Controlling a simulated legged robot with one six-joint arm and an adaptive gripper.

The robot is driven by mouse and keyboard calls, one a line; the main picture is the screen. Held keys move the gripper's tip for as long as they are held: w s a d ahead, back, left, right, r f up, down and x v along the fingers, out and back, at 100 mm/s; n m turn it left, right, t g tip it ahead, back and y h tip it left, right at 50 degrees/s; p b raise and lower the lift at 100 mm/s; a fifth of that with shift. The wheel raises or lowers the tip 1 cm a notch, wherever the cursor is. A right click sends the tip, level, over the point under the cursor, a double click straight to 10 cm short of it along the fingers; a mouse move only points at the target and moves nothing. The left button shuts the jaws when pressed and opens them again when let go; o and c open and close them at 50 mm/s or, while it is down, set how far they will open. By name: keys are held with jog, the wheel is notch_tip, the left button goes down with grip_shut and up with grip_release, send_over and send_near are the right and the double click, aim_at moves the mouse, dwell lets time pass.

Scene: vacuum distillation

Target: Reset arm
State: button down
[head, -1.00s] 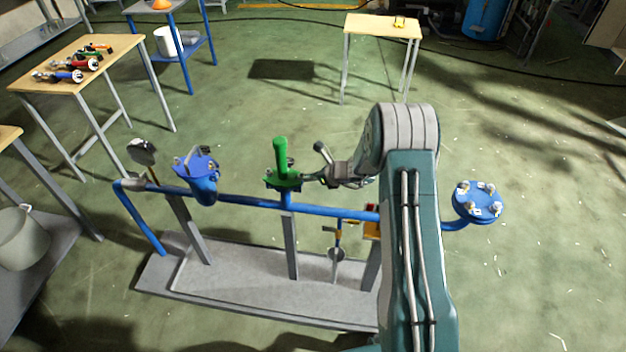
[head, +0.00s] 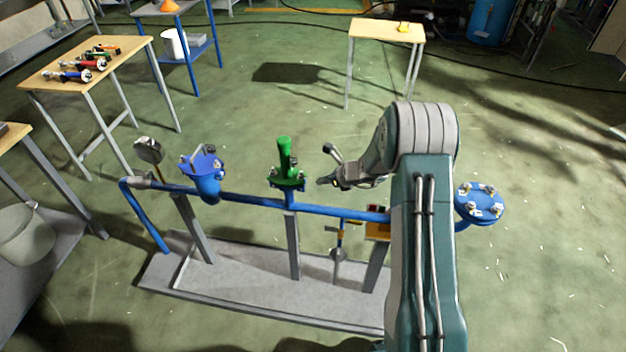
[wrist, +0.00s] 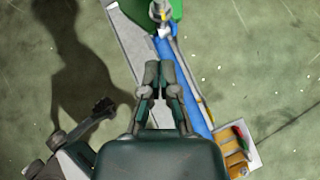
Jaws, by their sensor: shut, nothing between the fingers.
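My gripper (head: 324,182) is shut and empty. In the head view it is above the blue pipe rig, just right of the green valve (head: 286,165), with a small gap between them. In the wrist view the two fingers of my gripper (wrist: 160,68) are close together, above the blue pipe (wrist: 190,92), and the green valve flange (wrist: 178,8) shows at the top edge. My arm (head: 425,220) rises from the bottom right and hides part of the pipe.
The blue pipe (head: 245,198) carries a blue open flange (head: 207,170), a round gauge (head: 149,150) and a bolted blue flange (head: 480,202). A wooden table (head: 95,68) with tools stands at upper left. A small table (head: 385,30) is behind; the floor between is clear.

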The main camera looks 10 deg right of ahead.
jog(key=v, duration=0.8)
jog(key=shift+r, duration=0.5)
jog(key=s+a+r+n+g+h, duration=0.1)
jog(key=s+a+r+n, duration=0.3)
jog(key=s+r+n, duration=0.4)
jog(key=s+a+r+n+g+h, duration=0.1)
jog(key=s+a+r+n, duration=0.4)
jog(key=r, duration=0.4)
jog(key=s+d+r+n+h, duration=0.1)
jog(key=s+r+n+h, duration=0.1)
jog(key=s+n, duration=0.5)
jog(key=s+d+r+n+t+h, duration=0.1)
jog(key=s+r+n+h, duration=0.2)
jog(key=s+n, duration=0.4)
jog(key=s+r, duration=0.1)
jog(key=s, duration=0.5)
jog(key=shift+s+d+r, duration=0.25)
jog(key=shift+d+r, duration=0.05)
jog(key=shift+d, duration=0.05)
